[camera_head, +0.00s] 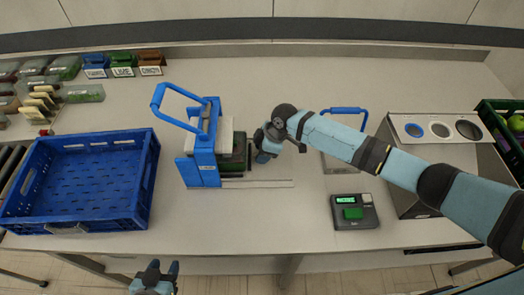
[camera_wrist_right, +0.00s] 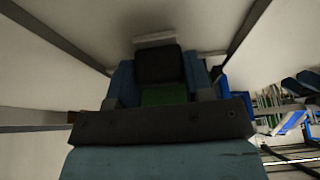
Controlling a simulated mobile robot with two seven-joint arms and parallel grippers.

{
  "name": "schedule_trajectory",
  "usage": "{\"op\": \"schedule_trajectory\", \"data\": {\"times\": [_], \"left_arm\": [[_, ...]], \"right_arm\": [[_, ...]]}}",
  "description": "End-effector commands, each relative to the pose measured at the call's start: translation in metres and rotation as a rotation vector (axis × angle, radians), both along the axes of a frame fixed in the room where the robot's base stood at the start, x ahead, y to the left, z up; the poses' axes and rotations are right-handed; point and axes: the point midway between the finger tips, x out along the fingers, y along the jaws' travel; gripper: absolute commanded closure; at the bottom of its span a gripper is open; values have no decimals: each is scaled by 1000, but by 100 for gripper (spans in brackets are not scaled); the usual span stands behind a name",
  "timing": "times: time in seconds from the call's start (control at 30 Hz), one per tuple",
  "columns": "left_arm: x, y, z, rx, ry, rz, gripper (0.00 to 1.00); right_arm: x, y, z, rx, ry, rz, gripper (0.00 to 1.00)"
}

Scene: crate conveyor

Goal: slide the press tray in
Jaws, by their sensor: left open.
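The blue press (camera_head: 205,150) stands on the counter with its lever handle raised up and left. Its dark tray (camera_head: 238,166), with green on it, sits at the press's right side, partly out over two thin rails (camera_head: 262,183). My right gripper (camera_head: 262,150) is low beside the tray's right end. In the right wrist view, the fingers (camera_wrist_right: 160,85) stand apart with a dark block and a green surface between them; whether they grip it I cannot tell. My left gripper (camera_head: 160,270) is open and empty at the counter's front edge.
A blue crate (camera_head: 145,185) stands at left. A scale (camera_head: 355,221) with a green block is at right, near a bin unit with round holes (camera_head: 440,130). A blue-handled item (camera_head: 345,111) is partly behind my right arm. Small labelled bins (camera_head: 123,71) stand at the back left.

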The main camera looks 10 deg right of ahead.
Motion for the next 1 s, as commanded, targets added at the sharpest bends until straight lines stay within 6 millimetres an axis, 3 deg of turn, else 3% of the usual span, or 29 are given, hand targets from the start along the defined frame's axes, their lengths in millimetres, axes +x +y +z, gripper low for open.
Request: {"op": "schedule_trajectory", "data": {"times": [0.03, 0.1, 0.23, 0.5, 0.77, 0.8, 0.9, 1.0], "left_arm": [[0, 0, 0, 0, 0, 0, 55], [0, 0, 0, 0, 0, 0, 55], [0, 0, -2, 1, 0, 1, 55], [-1, 0, -7, -1, 3, 1, 55], [-1, 0, -7, 0, 4, 0, 55], [-1, 0, -7, 0, 4, 0, 55], [-1, -1, -7, -1, 4, -1, 55], [-1, -1, -7, -1, 4, -1, 55]], "right_arm": [[0, 0, 0, 0, 0, 0, 83], [0, 0, 0, 0, 0, 0, 96], [1, 6, -1, 1, 1, 0, 96], [9, 43, -1, 1, 1, 0, 96], [8, 45, 0, 3, 0, 1, 96], [8, 45, 0, 3, 0, 1, 44], [8, 44, 0, 3, 0, 1, 28], [8, 44, 0, 2, 1, 0, 28]]}}
